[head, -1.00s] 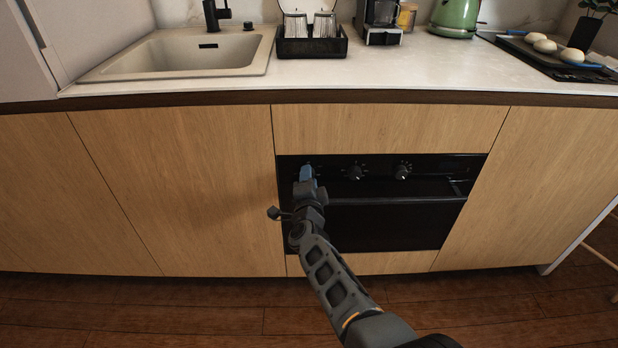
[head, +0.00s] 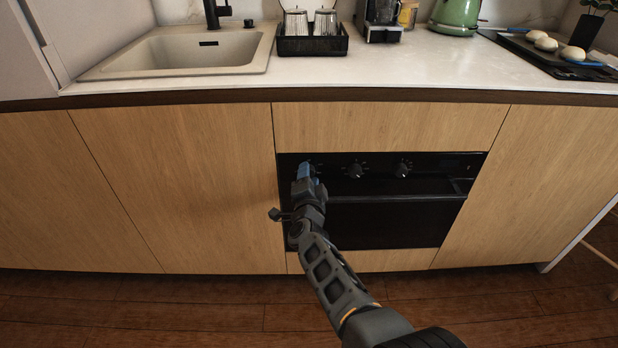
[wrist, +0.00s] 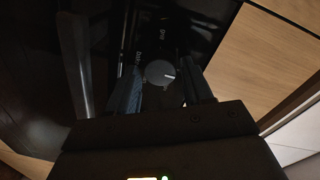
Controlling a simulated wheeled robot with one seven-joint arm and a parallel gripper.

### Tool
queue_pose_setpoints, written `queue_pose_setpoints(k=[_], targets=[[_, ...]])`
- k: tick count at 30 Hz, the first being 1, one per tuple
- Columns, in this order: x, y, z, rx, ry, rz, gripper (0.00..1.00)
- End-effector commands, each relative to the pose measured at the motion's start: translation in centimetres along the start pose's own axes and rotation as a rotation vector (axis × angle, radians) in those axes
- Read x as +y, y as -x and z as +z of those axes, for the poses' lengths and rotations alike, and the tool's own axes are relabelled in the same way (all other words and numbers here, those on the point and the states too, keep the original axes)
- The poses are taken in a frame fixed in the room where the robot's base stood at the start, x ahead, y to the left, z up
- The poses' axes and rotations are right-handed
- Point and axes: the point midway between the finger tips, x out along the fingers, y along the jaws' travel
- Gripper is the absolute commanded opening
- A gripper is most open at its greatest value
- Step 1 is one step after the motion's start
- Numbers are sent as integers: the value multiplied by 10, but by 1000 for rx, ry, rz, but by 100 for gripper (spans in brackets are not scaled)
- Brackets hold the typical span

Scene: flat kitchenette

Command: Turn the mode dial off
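The oven (head: 385,225) is set in the wooden cabinet front, with a black control strip along its top. In the wrist view a round grey dial (wrist: 159,73) with a light pointer mark sits between my two blue fingers. My gripper (head: 307,170) is at the left end of the strip, and in the head view it hides this dial. The wrist view shows my gripper (wrist: 160,88) open, one finger on each side of the dial, with a dark gap on both sides. Contact cannot be made out. White lettering shows beside the dial, too small to read surely.
Two more black knobs, a middle one (head: 354,170) and a right one (head: 402,169), stick out to the right of my gripper. The oven handle (head: 395,199) runs below them. The countertop (head: 400,72) overhangs above. The floor in front is clear.

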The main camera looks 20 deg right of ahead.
Motion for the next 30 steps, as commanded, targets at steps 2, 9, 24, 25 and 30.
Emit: queue_pose_setpoints(k=[2,9,24,25,30], targets=[[0,0,0,1,-1,0,59],[0,0,-1,2,-1,-1,64],[-3,58,-1,-1,1,-1,64],[-3,62,-1,-2,1,-1,64],[-2,76,0,0,-1,-1,64]])
